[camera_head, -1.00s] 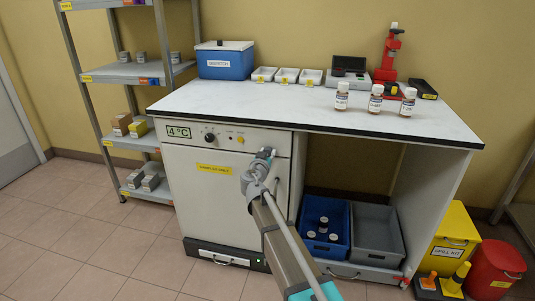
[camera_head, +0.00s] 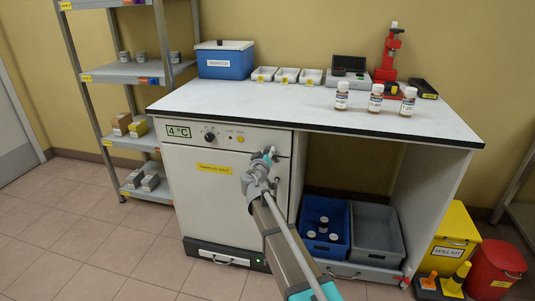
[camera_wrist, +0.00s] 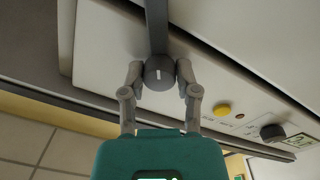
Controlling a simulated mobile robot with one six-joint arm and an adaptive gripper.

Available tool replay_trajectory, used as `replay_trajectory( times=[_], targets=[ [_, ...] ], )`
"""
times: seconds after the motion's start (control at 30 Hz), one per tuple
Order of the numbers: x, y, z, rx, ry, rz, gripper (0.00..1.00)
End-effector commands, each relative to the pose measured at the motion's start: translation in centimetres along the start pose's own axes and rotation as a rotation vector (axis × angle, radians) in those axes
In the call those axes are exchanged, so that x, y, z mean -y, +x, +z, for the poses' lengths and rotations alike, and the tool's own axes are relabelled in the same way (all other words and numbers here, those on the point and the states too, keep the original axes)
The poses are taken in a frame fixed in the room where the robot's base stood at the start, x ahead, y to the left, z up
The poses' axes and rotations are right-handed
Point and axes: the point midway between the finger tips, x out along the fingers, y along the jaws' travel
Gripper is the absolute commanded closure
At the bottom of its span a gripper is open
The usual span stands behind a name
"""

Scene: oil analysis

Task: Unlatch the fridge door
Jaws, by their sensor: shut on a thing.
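The white fridge (camera_head: 215,200) stands under the left part of the bench, its door looking closed. My gripper (camera_head: 268,155) is at the upper right of the door front. In the wrist view, my gripper (camera_wrist: 160,76) has one finger on each side of a round dark grey latch knob (camera_wrist: 159,73) with a white line on its face. The fingers are shut on this knob. A dark grey bar (camera_wrist: 156,25) runs up from behind it. In the head view, my gripper and arm mostly hide the knob.
A black dial (camera_head: 210,137) and a yellow button (camera_head: 240,139) sit on the panel above the door. The bench top (camera_head: 250,110) overhangs the front. Blue (camera_head: 311,245) and grey (camera_head: 376,250) bins stand right of the fridge. The floor left of it is clear.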

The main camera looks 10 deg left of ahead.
Motion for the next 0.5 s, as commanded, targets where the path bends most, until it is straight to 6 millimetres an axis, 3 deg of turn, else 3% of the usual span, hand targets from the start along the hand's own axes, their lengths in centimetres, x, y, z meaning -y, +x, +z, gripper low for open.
replay_trajectory(
  times=[0.5],
  targets=[
    [0.04,0.07,-0.01,-0.019,-0.491,-0.001,1.00]
  ],
)
